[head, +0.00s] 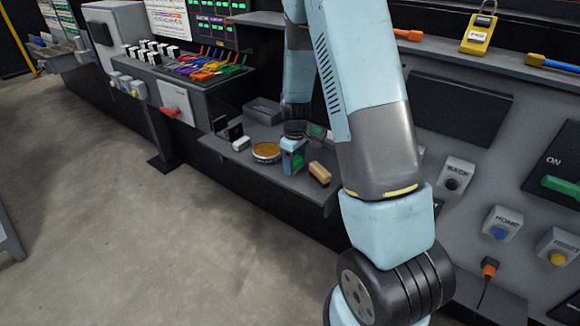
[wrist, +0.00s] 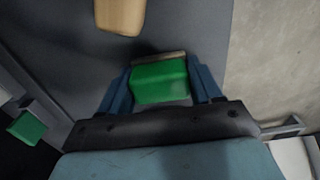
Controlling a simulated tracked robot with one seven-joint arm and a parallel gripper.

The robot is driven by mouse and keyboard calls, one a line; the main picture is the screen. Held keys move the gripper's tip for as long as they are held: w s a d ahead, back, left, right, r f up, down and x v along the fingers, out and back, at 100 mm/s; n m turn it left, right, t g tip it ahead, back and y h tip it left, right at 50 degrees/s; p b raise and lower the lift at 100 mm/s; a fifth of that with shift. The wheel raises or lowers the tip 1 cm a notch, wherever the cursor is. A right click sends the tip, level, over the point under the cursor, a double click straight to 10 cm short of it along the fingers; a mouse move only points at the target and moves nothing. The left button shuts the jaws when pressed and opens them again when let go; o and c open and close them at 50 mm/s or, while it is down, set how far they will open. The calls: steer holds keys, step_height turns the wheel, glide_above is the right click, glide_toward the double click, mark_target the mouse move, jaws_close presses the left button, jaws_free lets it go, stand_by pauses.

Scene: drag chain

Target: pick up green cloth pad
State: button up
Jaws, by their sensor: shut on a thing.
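The green cloth pad (wrist: 160,82) sits between the two blue fingers of my gripper (wrist: 161,88) in the wrist view. My gripper is shut on it, with one finger against each side. A brownish edge shows along the pad's far side. In the head view my gripper (head: 293,158) is low over the grey shelf, and a small green patch of the pad (head: 298,161) shows at it. I cannot tell whether the pad touches the shelf.
A tan block (head: 319,172) lies right of my gripper; it also shows in the wrist view (wrist: 120,14). A round amber-topped tin (head: 266,152) stands close on the left. A grey tray (head: 262,110) is behind. Another green item (wrist: 27,128) is at the wrist view's left.

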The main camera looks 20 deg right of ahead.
mark_target(295, 160)
steer(key=shift+c, duration=0.6)
steer(key=shift+r, duration=0.1)
steer(key=shift+r, duration=0.15)
steer(key=r, duration=0.3)
steer(key=shift+s+r, duration=0.15)
steer(key=shift+s, duration=0.05)
steer(key=s+d+r, duration=0.1)
steer(key=s+r, duration=0.8)
steer(key=s, duration=0.4)
steer(key=shift+s+d, duration=0.15)
steer(key=shift+s, duration=0.1)
steer(key=shift+r, duration=0.1)
